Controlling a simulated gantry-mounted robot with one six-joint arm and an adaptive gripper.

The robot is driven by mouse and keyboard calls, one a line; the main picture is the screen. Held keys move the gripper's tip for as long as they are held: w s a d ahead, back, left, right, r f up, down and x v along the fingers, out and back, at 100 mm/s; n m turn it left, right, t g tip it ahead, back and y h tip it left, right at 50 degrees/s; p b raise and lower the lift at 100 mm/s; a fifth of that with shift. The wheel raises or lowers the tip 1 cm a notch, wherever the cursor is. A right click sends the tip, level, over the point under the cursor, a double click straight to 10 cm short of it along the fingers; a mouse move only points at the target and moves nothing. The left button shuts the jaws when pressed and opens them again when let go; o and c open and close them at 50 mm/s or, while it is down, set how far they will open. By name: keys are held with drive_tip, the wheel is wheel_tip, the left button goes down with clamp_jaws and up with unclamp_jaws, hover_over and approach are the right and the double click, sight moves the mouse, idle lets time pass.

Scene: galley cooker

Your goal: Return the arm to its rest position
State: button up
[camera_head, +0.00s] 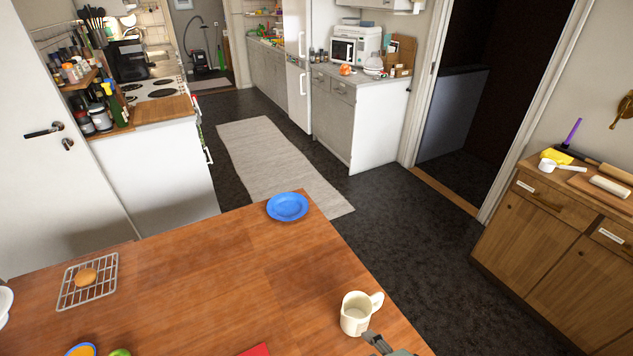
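A small grey part of my gripper (381,344) shows at the bottom edge, just below and right of a cream mug. The rest of my arm is out of the picture. Whether the fingers are open or shut does not show. The mug (355,314) stands upright on the wooden table (200,270), its handle to the right. I cannot tell whether the gripper touches it.
A blue plate (288,206) lies at the table's far corner. A wire rack (73,294) with a bun (86,277) is at left. A blue-rimmed dish (81,350), a green item (120,352) and a red item (257,350) are cut off below. The table's middle is clear.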

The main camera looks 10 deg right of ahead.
drive_tip(key=s+a+r+n+t+h, duration=0.2)
drive_tip(key=a+r+n+t, duration=0.1)
drive_tip(key=a+r+n, duration=1.15)
drive_tip(key=a+r+n+p, duration=0.1)
drive_tip(key=a+r+p, duration=0.2)
drive_tip(key=r+p, duration=3.3)
drive_tip(key=shift+s+r+n+h, duration=0.15)
drive_tip(key=shift+s+n+h, duration=0.15)
drive_tip(key=shift+n, duration=0.05)
